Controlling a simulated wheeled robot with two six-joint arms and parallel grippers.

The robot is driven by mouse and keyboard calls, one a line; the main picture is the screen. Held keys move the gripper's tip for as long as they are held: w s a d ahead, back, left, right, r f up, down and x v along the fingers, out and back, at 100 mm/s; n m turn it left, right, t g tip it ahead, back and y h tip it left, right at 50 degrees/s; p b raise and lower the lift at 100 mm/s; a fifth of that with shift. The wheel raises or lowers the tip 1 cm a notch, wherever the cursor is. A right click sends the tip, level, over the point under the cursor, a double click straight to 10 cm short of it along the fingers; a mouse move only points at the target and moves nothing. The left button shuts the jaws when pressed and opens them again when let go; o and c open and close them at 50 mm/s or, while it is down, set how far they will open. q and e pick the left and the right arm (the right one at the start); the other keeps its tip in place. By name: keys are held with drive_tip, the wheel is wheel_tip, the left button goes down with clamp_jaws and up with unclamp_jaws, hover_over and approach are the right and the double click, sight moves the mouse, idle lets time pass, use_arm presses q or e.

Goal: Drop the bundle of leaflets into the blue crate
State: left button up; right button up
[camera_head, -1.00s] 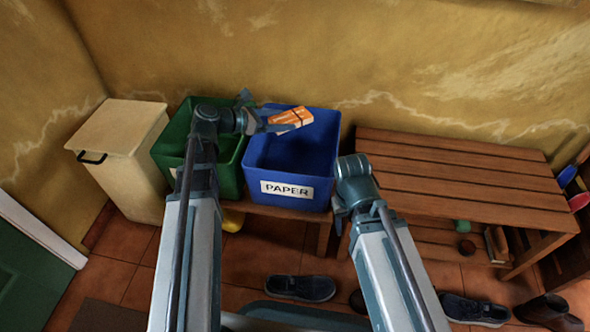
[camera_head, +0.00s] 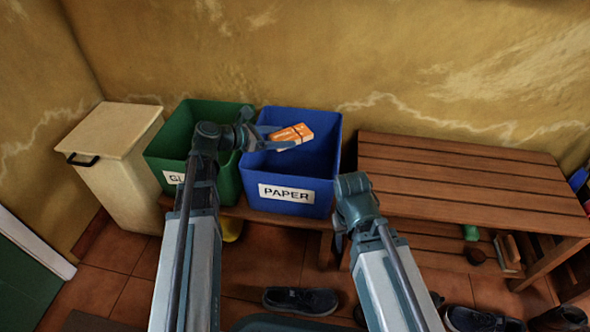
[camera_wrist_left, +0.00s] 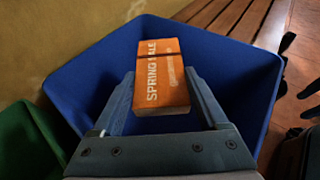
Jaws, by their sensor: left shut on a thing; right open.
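The bundle of leaflets (camera_head: 291,136) is orange and white with a dark band around it. My left gripper (camera_head: 278,141) is shut on it and holds it over the opening of the blue crate (camera_head: 318,192), which has a PAPER label on its front. In the left wrist view the bundle (camera_wrist_left: 161,75) lies between the two fingers (camera_wrist_left: 160,100), with the blue crate's inner walls (camera_wrist_left: 237,82) around and below it. My right gripper (camera_head: 340,236) is in front of the crate's right side, apart from it and empty; its fingers are partly hidden by the arm.
A green crate (camera_head: 165,160) stands left of the blue one, and a cream lidded bin (camera_head: 120,175) is further left. A slatted wooden bench (camera_head: 460,185) is on the right. Shoes (camera_head: 300,300) lie on the tiled floor in front.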

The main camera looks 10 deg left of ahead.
use_arm(q)
drive_tip(key=shift+f, duration=0.15)
drive_tip(key=o, duration=1.2)
drive_tip(key=shift+o, duration=0.2)
drive_tip(key=p+v, duration=0.5)
drive_tip(key=v, duration=0.8)
drive_tip(key=shift+s+a, duration=0.2)
drive_tip(key=shift+a, duration=0.15)
